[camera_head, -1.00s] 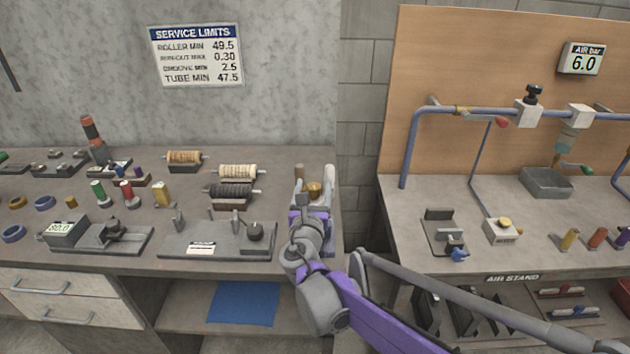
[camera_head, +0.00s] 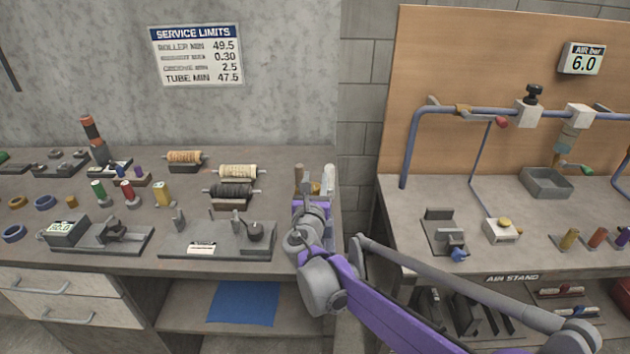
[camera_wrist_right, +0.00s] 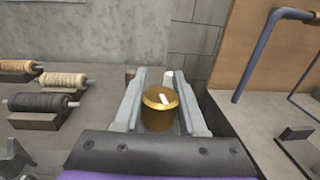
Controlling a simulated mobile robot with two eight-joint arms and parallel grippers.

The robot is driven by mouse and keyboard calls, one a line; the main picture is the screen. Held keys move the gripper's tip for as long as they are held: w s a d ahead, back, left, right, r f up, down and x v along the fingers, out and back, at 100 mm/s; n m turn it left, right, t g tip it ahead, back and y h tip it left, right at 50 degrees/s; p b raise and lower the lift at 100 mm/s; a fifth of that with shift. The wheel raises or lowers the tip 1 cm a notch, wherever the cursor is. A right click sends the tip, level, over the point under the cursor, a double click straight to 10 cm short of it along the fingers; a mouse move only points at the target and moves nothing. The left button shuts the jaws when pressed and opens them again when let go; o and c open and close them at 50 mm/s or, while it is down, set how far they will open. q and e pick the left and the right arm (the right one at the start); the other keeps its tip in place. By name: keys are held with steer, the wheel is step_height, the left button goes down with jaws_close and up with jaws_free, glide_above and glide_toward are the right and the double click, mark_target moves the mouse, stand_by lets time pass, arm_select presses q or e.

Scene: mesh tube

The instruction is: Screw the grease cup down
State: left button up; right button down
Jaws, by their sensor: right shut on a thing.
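The brass grease cup (camera_wrist_right: 159,112) is a short round cup with a pale mark on its top. It stands near the right end of the left bench, and in the head view only a small part of it (camera_head: 316,188) shows. My right gripper (camera_wrist_right: 157,88) has one finger on each side of the cup and is shut on it. In the head view my right gripper (camera_head: 315,178) points away from me, and my wrist hides much of the cup. What lies under the cup is hidden. My left gripper is not in view.
Rollers on stands (camera_head: 238,172) and a grey fixture plate (camera_head: 218,242) stand left of my right gripper. A gap separates this bench from the air stand bench (camera_head: 400,215) on the right. The wall is behind.

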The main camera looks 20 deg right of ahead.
steer(key=shift+m+h, duration=0.3)
steer(key=shift+h, duration=0.2)
steer(key=m+g+h, duration=0.2)
steer(key=h, duration=0.1)
steer(key=shift+s+d+m+g+h, duration=0.2)
steer(key=shift+d+m+g+h, duration=0.1)
steer(key=shift+m, duration=0.1)
steer(key=m+g+h, duration=0.2)
steer(key=g, duration=0.1)
steer(key=s+m+g+h+p, duration=0.1)
steer(key=m+g+h, duration=0.1)
steer(key=g, duration=0.1)
steer(key=d+m+g+h+p, duration=0.1)
steer(key=m+g+h, duration=0.1)
steer(key=m+g, duration=0.1)
steer(key=shift+s+d, duration=0.1)
steer(key=shift+s, duration=0.15)
steer(key=shift+s+d+m+g+h+p, duration=0.15)
steer(key=shift+m+g+p, duration=0.2)
steer(key=shift+m+g, duration=0.45)
steer(key=shift+s+a+m+g+h+p, duration=0.1)
steer(key=shift+s+m+g+h+p, duration=0.2)
steer(key=shift+g, duration=0.75)
steer(key=shift+s+d+m+g+h+p, duration=0.1)
steer(key=shift+m+g+p, duration=0.25)
steer(key=shift+m+g, duration=0.5)
steer(key=shift+c, duration=2.3)
jaws_free()
